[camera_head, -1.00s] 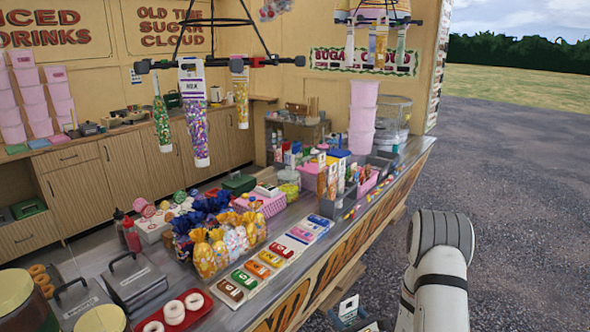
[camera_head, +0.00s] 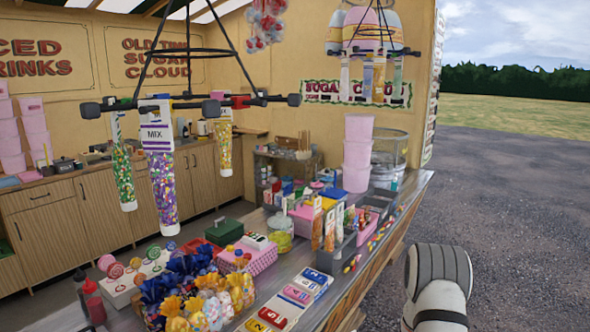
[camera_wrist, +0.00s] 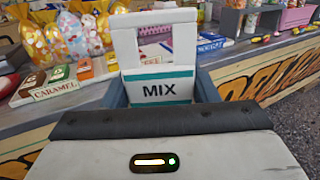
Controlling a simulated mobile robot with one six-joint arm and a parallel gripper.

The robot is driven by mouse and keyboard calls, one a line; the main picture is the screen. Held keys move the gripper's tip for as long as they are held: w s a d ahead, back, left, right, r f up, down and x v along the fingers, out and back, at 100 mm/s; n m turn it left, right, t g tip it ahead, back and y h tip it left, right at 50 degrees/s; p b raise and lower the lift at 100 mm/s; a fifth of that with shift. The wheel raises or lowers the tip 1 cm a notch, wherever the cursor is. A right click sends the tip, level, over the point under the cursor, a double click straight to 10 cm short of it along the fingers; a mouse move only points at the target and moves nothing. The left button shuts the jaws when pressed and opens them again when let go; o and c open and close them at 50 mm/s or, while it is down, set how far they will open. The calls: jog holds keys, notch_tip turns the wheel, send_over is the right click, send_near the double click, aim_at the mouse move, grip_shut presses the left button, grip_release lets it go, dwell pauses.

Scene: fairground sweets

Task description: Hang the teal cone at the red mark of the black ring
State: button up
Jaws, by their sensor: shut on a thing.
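In the wrist view my gripper (camera_wrist: 163,100) is shut on the teal cone (camera_wrist: 157,88). I see its white top with an open square handle, teal stripes and the word MIX; its lower body is hidden. In the head view the black ring (camera_head: 150,103) hangs from black rods at the upper left. A red mark (camera_head: 239,101) shows on its far right side. A purple-labelled MIX cone (camera_head: 163,180), a green cone (camera_head: 122,175) and a yellow cone (camera_head: 225,150) hang from the ring. My gripper is outside the head view.
A second ring with several cones (camera_head: 378,75) hangs farther back. The counter below holds bagged sweets (camera_head: 205,300), a pink basket (camera_head: 250,258), upright boxes and stacked pink tubs (camera_head: 358,155). The open asphalt (camera_head: 500,190) lies to the right.

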jog(key=shift+w+a+r, duration=0.1)
jog(key=shift+w+r, duration=0.15)
jog(key=shift+r, duration=0.05)
jog(key=w+a+r+n+g+y+p, duration=0.1)
jog(key=w+a+r+n+g+y, duration=0.15)
jog(key=r, duration=1.05)
jog(key=w+a+r+n+g+y+p, duration=0.1)
jog(key=w+a+r+n+g+y, duration=0.2)
jog(key=r, duration=1.1)
jog(key=s+a+r+p, duration=0.1)
jog(key=s+a+r, duration=0.15)
jog(key=r, duration=0.85)
jog(key=s+a+r+t, duration=0.15)
jog(key=s+r, duration=0.25)
jog(key=r, duration=0.6)
jog(key=s+a+r+p, duration=0.1)
jog(key=s+a+r, duration=0.15)
jog(key=r, duration=0.85)
jog(key=x, duration=0.6)
jog(key=shift+a+f+m, duration=0.35)
jog(key=shift+f+m, duration=0.1)
jog(key=shift+w+a, duration=0.1)
jog(key=shift+a, duration=0.05)
